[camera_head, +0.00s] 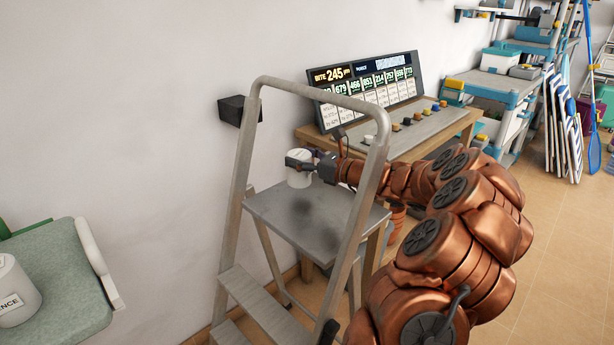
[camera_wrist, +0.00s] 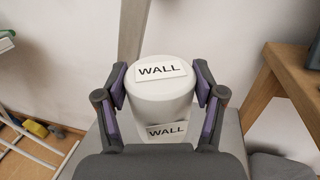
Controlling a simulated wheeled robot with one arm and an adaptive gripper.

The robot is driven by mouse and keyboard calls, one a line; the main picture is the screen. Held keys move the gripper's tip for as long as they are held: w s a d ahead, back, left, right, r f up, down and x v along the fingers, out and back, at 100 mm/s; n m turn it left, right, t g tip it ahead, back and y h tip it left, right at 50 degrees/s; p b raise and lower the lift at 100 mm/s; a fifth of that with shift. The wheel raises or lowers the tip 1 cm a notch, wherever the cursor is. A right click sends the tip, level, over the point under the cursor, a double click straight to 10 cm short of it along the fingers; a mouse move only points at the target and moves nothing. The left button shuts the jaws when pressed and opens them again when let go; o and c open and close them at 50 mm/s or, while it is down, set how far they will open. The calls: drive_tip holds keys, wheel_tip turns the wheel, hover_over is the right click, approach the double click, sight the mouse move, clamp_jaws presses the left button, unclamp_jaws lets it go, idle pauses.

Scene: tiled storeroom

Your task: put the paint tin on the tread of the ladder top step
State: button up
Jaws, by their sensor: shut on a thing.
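A white paint tin (camera_head: 299,179) is held over the far part of the grey ladder top step (camera_head: 345,215). Dark shadows fall on the tread in front of the tin, with bare tread between, so it looks a little above the tread; I cannot tell the exact gap. My gripper (camera_head: 303,163) is shut on the tin from the right, through the ladder's rail frame. In the wrist view, the tin (camera_wrist: 160,112) stands upright between both fingers (camera_wrist: 161,95), with "WALL" labels on its lid and side. The tread (camera_wrist: 230,138) shows beneath it.
The ladder's rail hoop (camera_head: 318,98) rises around the step. A wooden bench (camera_head: 440,125) with a display panel (camera_head: 366,92) stands behind. A second white tin (camera_head: 14,280) sits on a green surface (camera_head: 65,270) at the left. The rest of the tread is clear.

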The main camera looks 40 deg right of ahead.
sight(310, 173)
drive_tip(key=shift+f+b, duration=0.45)
drive_tip(key=shift+f, duration=1.6)
drive_tip(key=shift+f, duration=0.2)
drive_tip(key=o, duration=1.7)
drive_tip(key=shift+r, duration=0.1)
drive_tip(key=shift+s+d+r, duration=0.1)
drive_tip(key=shift+s+d, duration=0.1)
drive_tip(key=shift+s, duration=0.2)
drive_tip(key=p+v, duration=0.1)
drive_tip(key=v, duration=1)
drive_tip(key=shift+p, duration=0.35)
drive_tip(key=shift+s, duration=0.1)
